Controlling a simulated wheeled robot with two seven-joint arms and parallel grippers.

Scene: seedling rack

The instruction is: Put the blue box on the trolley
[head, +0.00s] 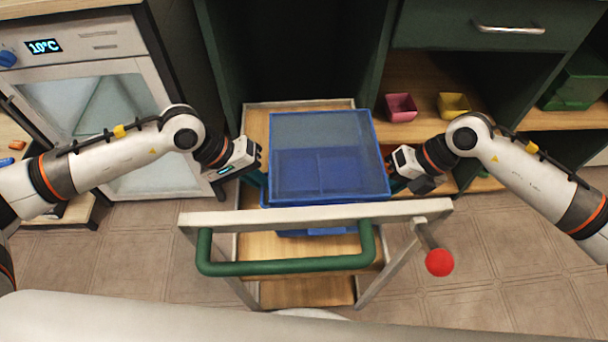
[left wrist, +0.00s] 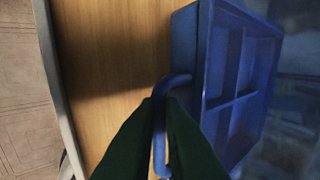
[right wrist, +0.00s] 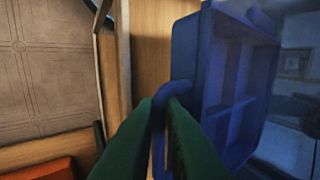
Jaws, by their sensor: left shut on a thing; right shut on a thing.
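The blue box (head: 318,185) has a see-through lid and inner dividers. In the head view it is over the wooden top of the trolley (head: 257,128). My left gripper (head: 259,163) is at the box's left side, shut on a blue handle (left wrist: 160,125). My right gripper (head: 388,166) is at its right side, shut on the other handle (right wrist: 160,125). Both wrist views show wood beside and below the box. I cannot tell whether its underside touches the trolley. The box hides much of the trolley's top.
The trolley's green push bar (head: 285,266) and a red knob (head: 439,262) are on the near side. A pink pot (head: 400,107) and a yellow pot (head: 453,105) stand on a shelf to the right. A white cabinet with a glass door (head: 105,110) is at left.

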